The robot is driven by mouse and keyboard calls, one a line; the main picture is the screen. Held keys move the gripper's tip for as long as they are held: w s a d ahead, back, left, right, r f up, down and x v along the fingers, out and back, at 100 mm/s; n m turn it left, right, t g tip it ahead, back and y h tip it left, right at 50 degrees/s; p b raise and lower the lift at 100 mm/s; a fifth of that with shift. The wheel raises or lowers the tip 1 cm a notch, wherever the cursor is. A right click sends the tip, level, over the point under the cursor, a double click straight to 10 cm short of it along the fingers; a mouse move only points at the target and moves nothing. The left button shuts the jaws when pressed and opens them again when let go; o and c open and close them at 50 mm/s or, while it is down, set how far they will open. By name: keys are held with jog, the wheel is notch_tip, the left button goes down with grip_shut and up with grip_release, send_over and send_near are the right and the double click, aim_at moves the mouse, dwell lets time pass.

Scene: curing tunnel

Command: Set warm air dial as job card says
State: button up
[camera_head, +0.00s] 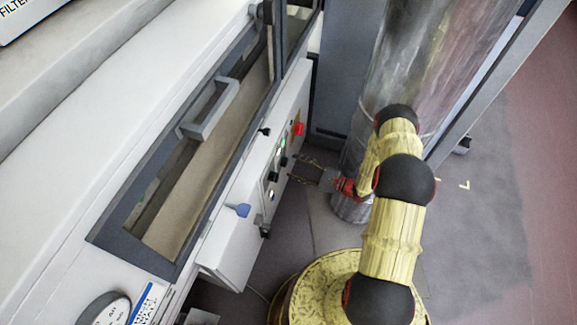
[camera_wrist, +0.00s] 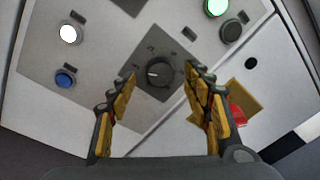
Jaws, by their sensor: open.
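The dial (camera_wrist: 158,72) is a round dark knob with a light pointer line, on a dark square plate with small marks around it. It sits between my fingertips in the wrist view, a little beyond them; I cannot tell if they touch it. The marks are too small to read. My gripper (camera_wrist: 160,82) is open, with one finger on each side of the dial. In the head view my gripper (camera_head: 306,170) reaches left to the control panel (camera_head: 262,215), and the dial cannot be made out there. No job card is readable in either view.
Near the dial are a lit white lamp (camera_wrist: 69,34), a blue button (camera_wrist: 65,78), a green lamp (camera_wrist: 216,6) and a dark button (camera_wrist: 231,30). A red switch on a yellow plate (camera_wrist: 238,110) sits close beside the right finger. A metal duct (camera_head: 405,70) stands behind my arm.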

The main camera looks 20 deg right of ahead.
aim_at(285, 162)
jog(key=shift+b+x, duration=0.3)
jog(key=shift+x, duration=1.2)
jog(key=shift+c, duration=0.7)
jog(key=c, duration=1)
